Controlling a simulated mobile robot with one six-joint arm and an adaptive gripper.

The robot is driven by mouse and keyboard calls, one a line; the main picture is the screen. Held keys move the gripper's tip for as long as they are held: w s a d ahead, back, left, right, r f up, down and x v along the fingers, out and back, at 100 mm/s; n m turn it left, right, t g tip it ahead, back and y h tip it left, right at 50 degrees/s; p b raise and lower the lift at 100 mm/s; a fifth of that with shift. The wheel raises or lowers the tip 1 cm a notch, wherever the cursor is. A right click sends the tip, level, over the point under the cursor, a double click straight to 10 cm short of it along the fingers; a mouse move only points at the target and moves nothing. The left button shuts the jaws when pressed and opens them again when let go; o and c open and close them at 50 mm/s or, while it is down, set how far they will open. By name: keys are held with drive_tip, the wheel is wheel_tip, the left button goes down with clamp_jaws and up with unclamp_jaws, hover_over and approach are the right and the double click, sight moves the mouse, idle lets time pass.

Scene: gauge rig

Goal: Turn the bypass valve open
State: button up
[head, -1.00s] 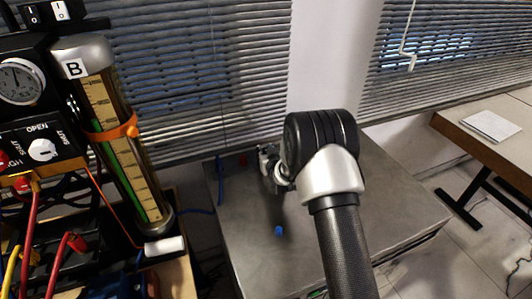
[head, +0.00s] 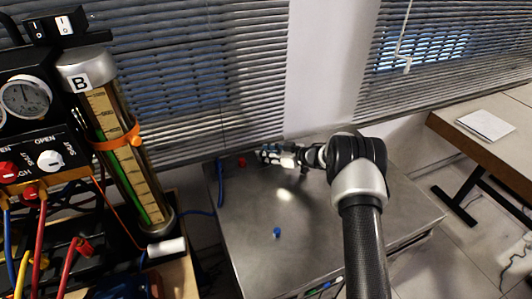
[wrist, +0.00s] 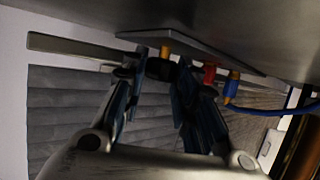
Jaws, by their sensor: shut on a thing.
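My gripper (head: 264,154) is at the back left of the grey bench top in the head view, reaching in from the right. In the wrist view my gripper (wrist: 160,78) has its fingertips close together around a small dark piece (wrist: 160,70). That piece sits by a brass stem (wrist: 165,51) under a flat plate, and looks like the bypass valve's handle. The fingers hide most of it, so how far it is turned cannot be told. A red fitting (wrist: 209,73) and a blue fitting (wrist: 231,86) are beside it.
A blue hose (head: 220,182) runs along the bench's left edge. A small blue part (head: 277,232) lies on the bench top (head: 330,240). Left stands a gauge panel (head: 30,150) with a white knob, beside a tube marked B (head: 125,150). Blinds close off the back.

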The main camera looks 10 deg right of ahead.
drive_tip(key=shift+w+d+f+n+g+y+b, duration=0.1)
drive_tip(key=shift+w+d+n+g+y+b, duration=0.05)
drive_tip(key=shift+n+g+y+b, duration=1.05)
drive_tip(key=shift+n, duration=0.3)
drive_tip(key=shift+r+n+g+b, duration=0.2)
drive_tip(key=shift+n+g+b, duration=0.1)
drive_tip(key=shift+g, duration=0.1)
drive_tip(key=o, duration=1.1)
drive_tip(key=shift+c, duration=0.2)
drive_tip(key=shift+f, duration=0.1)
drive_tip(key=v, duration=1.2)
